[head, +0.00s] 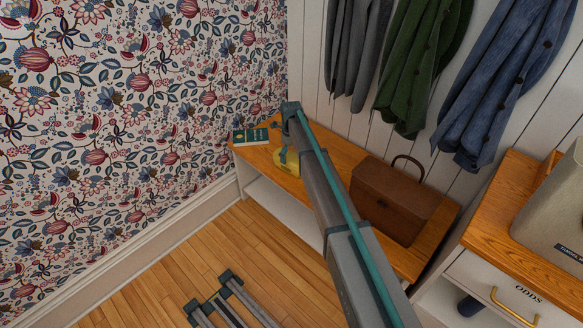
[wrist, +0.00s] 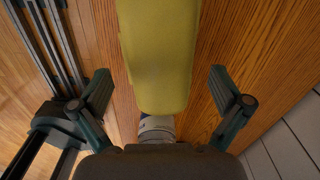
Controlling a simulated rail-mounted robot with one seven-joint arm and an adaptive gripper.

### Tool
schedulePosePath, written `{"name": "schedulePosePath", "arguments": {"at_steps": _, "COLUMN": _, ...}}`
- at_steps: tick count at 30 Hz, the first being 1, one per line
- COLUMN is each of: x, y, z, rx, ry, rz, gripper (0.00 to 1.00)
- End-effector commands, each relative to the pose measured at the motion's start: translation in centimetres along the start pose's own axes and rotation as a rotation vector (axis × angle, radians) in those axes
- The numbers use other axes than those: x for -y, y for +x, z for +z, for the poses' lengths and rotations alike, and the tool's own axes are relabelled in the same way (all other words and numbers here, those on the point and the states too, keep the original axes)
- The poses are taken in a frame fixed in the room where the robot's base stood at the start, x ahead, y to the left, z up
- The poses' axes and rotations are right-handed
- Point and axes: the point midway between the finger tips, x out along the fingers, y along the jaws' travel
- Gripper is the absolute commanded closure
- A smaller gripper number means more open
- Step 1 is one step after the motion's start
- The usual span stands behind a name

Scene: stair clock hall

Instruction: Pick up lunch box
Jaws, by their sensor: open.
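My gripper (wrist: 160,88) is open in the wrist view, with one finger on each side of a yellow object (wrist: 157,50) and clear gaps between. The yellow object has a rounded near end, and a pale grey, round part shows just below it. A brown box with a handle (head: 395,198) stands farther right on the same bench. I cannot tell for certain which of the two is the lunch box.
A dark green book (head: 250,136) lies at the bench's (head: 346,165) left end. Coats (head: 420,70) hang above it. At right, a cabinet (head: 493,225) with a drawer marked "ODDS" carries a pale bin (head: 550,215). The wooden floor (head: 150,285) is open at the lower left.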

Motion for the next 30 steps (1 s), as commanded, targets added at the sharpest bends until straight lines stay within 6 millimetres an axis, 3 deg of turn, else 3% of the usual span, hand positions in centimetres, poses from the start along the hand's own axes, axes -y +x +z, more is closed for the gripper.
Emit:
{"name": "schedulePosePath", "arguments": {"at_steps": 8, "x": 0.0, "y": 2.0, "z": 0.0, "rx": -0.001, "ry": 0.000, "rz": 0.000, "gripper": 0.00}}
{"name": "schedulePosePath", "arguments": {"at_steps": 16, "x": 0.1, "y": 5.4, "z": 0.0, "rx": -0.001, "ry": 0.000, "rz": 0.000, "gripper": 0.00}}
{"name": "schedulePosePath", "arguments": {"at_steps": 24, "x": 0.1, "y": 5.9, "z": 0.0, "rx": 0.000, "ry": 0.000, "rz": -0.001, "gripper": 0.00}}
{"name": "schedulePosePath", "arguments": {"at_steps": 30, "x": 0.1, "y": 5.9, "z": 0.0, "rx": 0.000, "ry": 0.000, "rz": -0.001, "gripper": 0.32}}
